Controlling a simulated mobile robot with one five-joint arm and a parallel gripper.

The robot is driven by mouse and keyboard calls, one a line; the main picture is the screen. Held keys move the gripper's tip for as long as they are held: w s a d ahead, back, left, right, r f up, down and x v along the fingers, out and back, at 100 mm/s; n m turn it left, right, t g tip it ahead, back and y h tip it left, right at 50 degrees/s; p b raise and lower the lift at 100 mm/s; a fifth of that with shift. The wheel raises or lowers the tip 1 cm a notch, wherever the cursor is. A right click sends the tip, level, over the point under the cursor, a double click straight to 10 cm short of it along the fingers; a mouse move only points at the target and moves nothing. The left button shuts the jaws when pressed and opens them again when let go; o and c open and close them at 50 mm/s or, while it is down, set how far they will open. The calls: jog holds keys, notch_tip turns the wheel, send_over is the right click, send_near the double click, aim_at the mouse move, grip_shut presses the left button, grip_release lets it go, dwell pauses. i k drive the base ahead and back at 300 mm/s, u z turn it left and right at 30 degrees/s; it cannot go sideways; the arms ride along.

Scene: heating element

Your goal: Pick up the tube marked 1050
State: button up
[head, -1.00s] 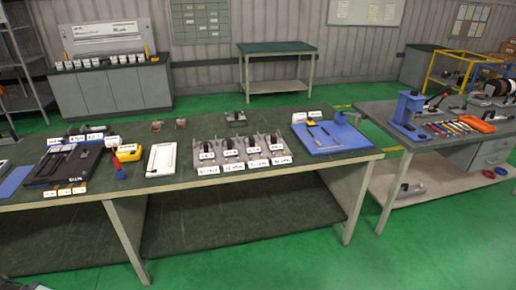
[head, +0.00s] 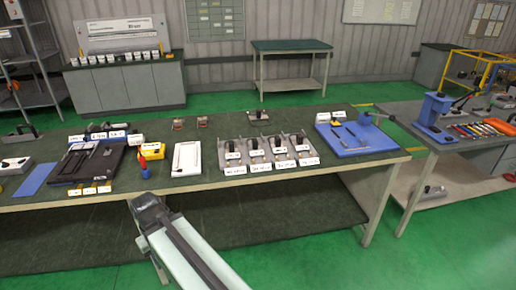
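I cannot make out a tube marked 1050, because the labels are too small to read. A row of grey stands (head: 268,152) with several small labelled items sits on the near workbench (head: 215,190), with white label cards (head: 261,167) along its front edge. Whether these items are tubes is unclear. More small white labelled items (head: 120,58) line the back cabinet. My arm (head: 185,245) rises from the bottom edge in front of the workbench. My gripper's fingers do not show.
On the workbench are a black case (head: 88,162), a white tray (head: 186,158), a yellow device (head: 152,152) and a blue mat (head: 355,140) with tools. A second table (head: 415,125) stands to the right. Green floor (head: 320,260) is open in front.

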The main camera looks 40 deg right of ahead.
aim_at(256, 149)
jog(key=z, duration=0.05)
jog(key=i, duration=1)
jog(key=u, duration=0.05)
